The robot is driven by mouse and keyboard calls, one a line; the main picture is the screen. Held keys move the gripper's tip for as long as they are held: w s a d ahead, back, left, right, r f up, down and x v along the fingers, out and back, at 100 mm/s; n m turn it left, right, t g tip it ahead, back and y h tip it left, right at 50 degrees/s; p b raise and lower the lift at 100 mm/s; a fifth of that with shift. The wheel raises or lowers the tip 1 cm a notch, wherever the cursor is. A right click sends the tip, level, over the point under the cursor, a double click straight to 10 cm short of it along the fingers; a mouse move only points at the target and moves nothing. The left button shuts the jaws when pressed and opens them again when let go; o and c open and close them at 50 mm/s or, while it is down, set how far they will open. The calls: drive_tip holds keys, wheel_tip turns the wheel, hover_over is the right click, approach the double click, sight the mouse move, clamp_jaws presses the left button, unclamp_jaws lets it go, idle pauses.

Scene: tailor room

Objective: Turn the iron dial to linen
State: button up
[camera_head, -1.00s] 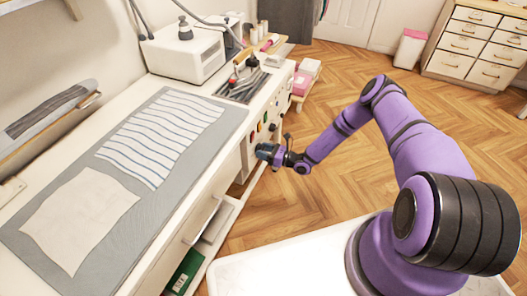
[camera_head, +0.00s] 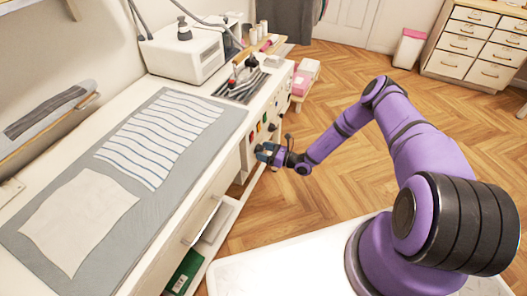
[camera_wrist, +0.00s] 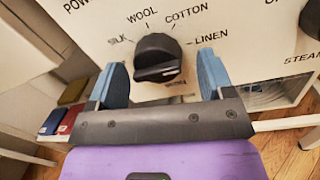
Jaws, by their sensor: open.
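The black iron dial (camera_wrist: 157,46) sits on the white front panel (camera_wrist: 88,30) in the wrist view. Printed labels ring it: SILK at left, WOOL above, COTTON at upper right, and LINEN (camera_wrist: 211,37) at right. A small label at lower right is partly hidden. The dial's raised grip runs roughly sideways, with a pale mark toward its lower right, not toward LINEN. My gripper (camera_wrist: 163,66) is open, with one blue finger on each side of the dial and gaps between. In the head view my gripper (camera_head: 268,153) is at the counter's front panel; the dial is hidden there.
The counter carries a grey mat (camera_head: 90,165) with a striped cloth (camera_head: 160,135) and a plain cloth (camera_head: 80,215). A white machine (camera_head: 185,55) stands at the back. Other coloured controls (camera_head: 260,127) line the panel. Open floor (camera_head: 330,210) lies beside the counter.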

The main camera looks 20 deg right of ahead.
drive_tip(key=v, duration=1)
drive_tip(key=shift+d, duration=0.2)
drive_tip(key=shift+s, duration=0.1)
wheel_tip(320, 180, up, 22)
drive_tip(key=w+n+g, duration=0.2)
drive_tip(key=n+g, duration=0.8)
drive_tip(key=n, duration=0.2)
drive_tip(key=s+a+r+n+g+h, duration=0.1)
drive_tip(key=s+r+n+g+h, duration=0.15)
drive_tip(key=r, duration=0.75)
drive_tip(key=s+a+r+n+g+h, duration=0.1)
drive_tip(key=s+r+n+h, duration=0.25)
drive_tip(key=r, duration=0.55)
drive_tip(key=s+r+n+t+h, duration=0.2)
drive_tip(key=s+r+n+h, duration=0.35)
drive_tip(key=s+r, duration=0.9)
drive_tip(key=s+d+r+n+t+h, duration=0.1)
drive_tip(key=s+r+n+t, duration=0.1)
drive_tip(key=s+r, duration=0.2)
drive_tip(key=s+d+r+n+t+h, duration=0.1)
drive_tip(key=s+r, duration=0.4)
drive_tip(key=s, duration=0.6)
drive_tip(key=shift+d+n+t+h, duration=0.2)
drive_tip(key=shift+n+t+h, duration=0.5)
drive_tip(key=shift+t, duration=0.55)
